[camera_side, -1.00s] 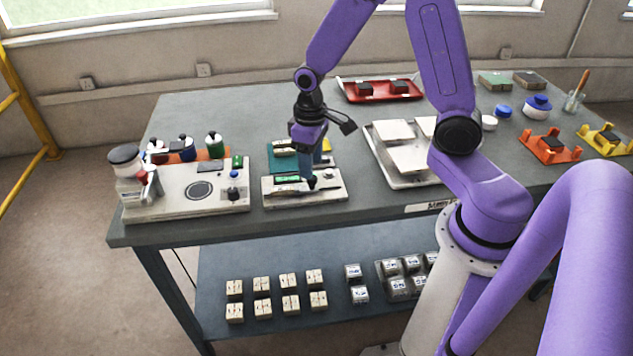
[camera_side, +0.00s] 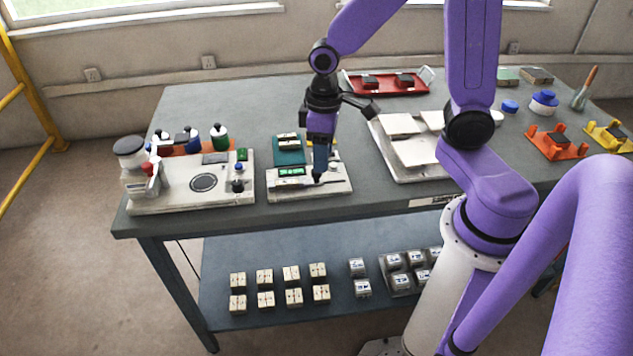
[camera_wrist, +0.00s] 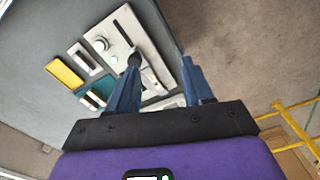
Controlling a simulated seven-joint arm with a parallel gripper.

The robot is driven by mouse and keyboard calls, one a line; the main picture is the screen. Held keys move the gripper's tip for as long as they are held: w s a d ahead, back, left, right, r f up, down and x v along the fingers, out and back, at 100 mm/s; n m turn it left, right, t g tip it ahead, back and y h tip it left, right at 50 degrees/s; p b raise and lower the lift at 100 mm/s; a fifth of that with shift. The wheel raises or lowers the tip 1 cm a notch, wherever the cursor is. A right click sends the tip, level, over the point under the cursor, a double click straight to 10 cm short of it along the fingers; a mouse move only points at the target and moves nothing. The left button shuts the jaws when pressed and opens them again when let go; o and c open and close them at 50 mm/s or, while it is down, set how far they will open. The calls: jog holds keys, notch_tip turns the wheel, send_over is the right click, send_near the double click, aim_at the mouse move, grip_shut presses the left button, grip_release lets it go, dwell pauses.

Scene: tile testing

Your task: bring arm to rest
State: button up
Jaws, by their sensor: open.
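My gripper (camera_side: 320,172) is over the white instrument with a green display (camera_side: 292,171) near the front edge of the table, at its right part. In the wrist view my gripper (camera_wrist: 160,72) shows two blue fingers spread apart with nothing held between them. Part of the white instrument shows behind and between the fingers. From the side view I cannot tell whether the fingertips touch it. My purple arm reaches in from the right, bent at the elbow.
A white device with a round plate (camera_side: 203,183) stands to the left, bottles behind it. A white tray with tiles (camera_side: 428,176) is to the right, a red tray (camera_side: 388,92) behind. Orange (camera_side: 556,146) and yellow (camera_side: 608,138) holders sit at the far right. Several blocks lie on the lower shelf (camera_side: 330,248).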

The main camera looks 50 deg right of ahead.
jog(key=s+a+r+n, duration=0.1)
jog(key=s+r+n, duration=0.1)
jog(key=s, duration=0.6)
jog(key=s+a+r+n, duration=0.1)
jog(key=s+r+n, duration=0.2)
jog(key=s, duration=0.6)
jog(key=shift+s+r+n, duration=0.2)
jog(key=shift+r+n, duration=0.15)
jog(key=shift+n, duration=0.85)
